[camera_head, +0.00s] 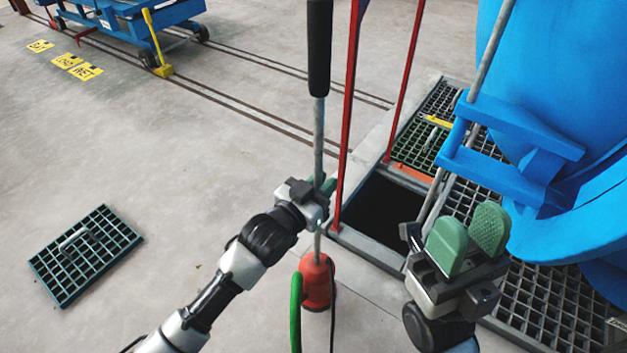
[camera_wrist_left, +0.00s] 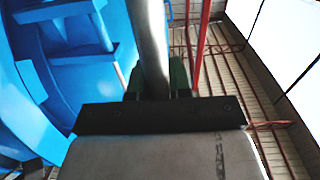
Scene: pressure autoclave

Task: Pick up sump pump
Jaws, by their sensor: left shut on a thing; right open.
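The sump pump (camera_head: 316,280) has a red body at the bottom of a long grey pole with a black grip (camera_head: 319,50) at the top. A green hose (camera_head: 296,310) and a dark cable hang by the body. My left gripper (camera_head: 322,188) is shut on the pole above the red body. In the left wrist view the grey pole (camera_wrist_left: 151,50) stands between the green fingertips. My right gripper (camera_head: 468,232) is open and empty, right of the pump, its green pads up. I cannot tell whether the pump touches the floor.
An open square pit (camera_head: 375,215) with red posts (camera_head: 348,120) lies just right of the pump. Floor gratings (camera_head: 545,300) and a large blue vessel (camera_head: 560,80) fill the right. A loose grating panel (camera_head: 85,255) lies at left. A blue cart (camera_head: 130,20) stands behind on rails.

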